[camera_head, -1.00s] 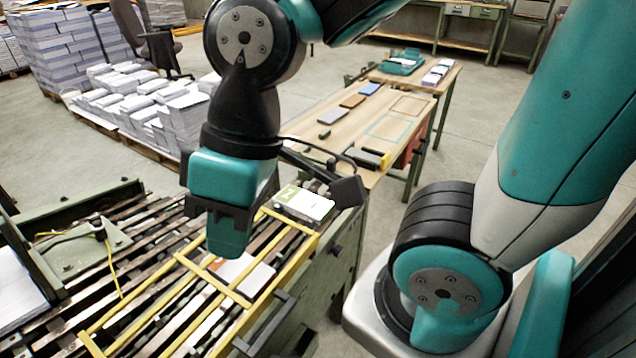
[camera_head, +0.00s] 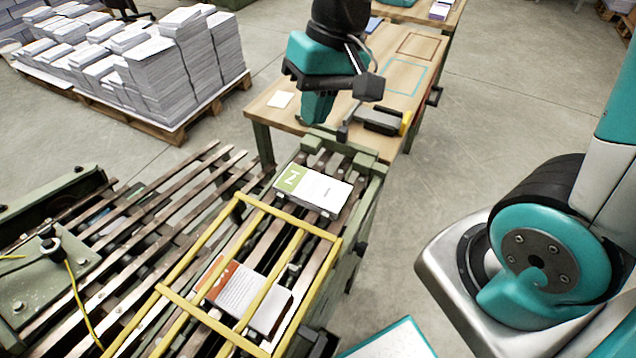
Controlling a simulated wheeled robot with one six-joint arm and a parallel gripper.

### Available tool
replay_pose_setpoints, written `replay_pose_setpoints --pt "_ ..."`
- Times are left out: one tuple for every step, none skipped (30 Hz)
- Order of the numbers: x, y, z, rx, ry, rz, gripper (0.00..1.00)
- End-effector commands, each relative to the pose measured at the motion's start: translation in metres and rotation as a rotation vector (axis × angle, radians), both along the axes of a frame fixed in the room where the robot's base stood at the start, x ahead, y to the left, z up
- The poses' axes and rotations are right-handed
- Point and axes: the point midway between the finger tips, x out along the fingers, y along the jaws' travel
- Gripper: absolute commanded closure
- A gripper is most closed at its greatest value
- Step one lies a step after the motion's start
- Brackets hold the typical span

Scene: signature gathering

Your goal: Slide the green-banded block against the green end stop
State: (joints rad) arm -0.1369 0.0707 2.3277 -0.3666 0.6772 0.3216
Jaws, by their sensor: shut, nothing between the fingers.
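The green-banded block (camera_head: 322,191) is a white stack with a green band at its left end. It lies flat on the slats, just beyond the far end of the yellow frame. The green end stop (camera_head: 350,147) appears to be the dull green bar across the far end of the slatted bed. A short stretch of slats shows between block and bar. My gripper (camera_head: 317,118) is shut and empty, pointing down near the left end of that bar, above and beyond the block. It appears apart from the block; its height is hard to judge.
A red-banded block (camera_head: 243,296) lies inside the yellow frame (camera_head: 192,249). A wooden table (camera_head: 388,50) with a grey, yellow-ended tool (camera_head: 382,121) stands beyond the bed. Paper stacks (camera_head: 185,65) on a pallet stand at the back left.

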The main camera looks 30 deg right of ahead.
Motion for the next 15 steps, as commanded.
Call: replay_pose_setpoints --pt "0.028 -0.015 -0.039 -0.024 0.055 -0.134 1.0" --pt "0.043 -0.023 -0.055 -0.038 0.08 -0.215 1.0" --pt "0.061 -0.035 -0.078 -0.056 0.112 -0.317 1.0" --pt "0.073 -0.044 -0.095 -0.07 0.135 -0.391 1.0" --pt "0.084 -0.053 -0.111 -0.083 0.156 -0.463 1.0" --pt "0.097 -0.065 -0.133 -0.099 0.182 -0.551 1.0" --pt "0.105 -0.074 -0.149 -0.112 0.199 -0.614 1.0" --pt "0.111 -0.081 -0.164 -0.123 0.216 -0.669 1.0" --pt "0.119 -0.091 -0.182 -0.138 0.235 -0.739 1.0" --pt "0.123 -0.098 -0.194 -0.147 0.247 -0.784 1.0" --pt "0.127 -0.103 -0.205 -0.155 0.257 -0.823 1.0" --pt "0.131 -0.11 -0.217 -0.166 0.269 -0.868 1.0" --pt "0.133 -0.114 -0.224 -0.172 0.276 -0.895 1.0" --pt "0.134 -0.117 -0.23 -0.177 0.283 -0.918 1.0" --pt "0.135 -0.12 -0.236 -0.181 0.288 -0.94 1.0"
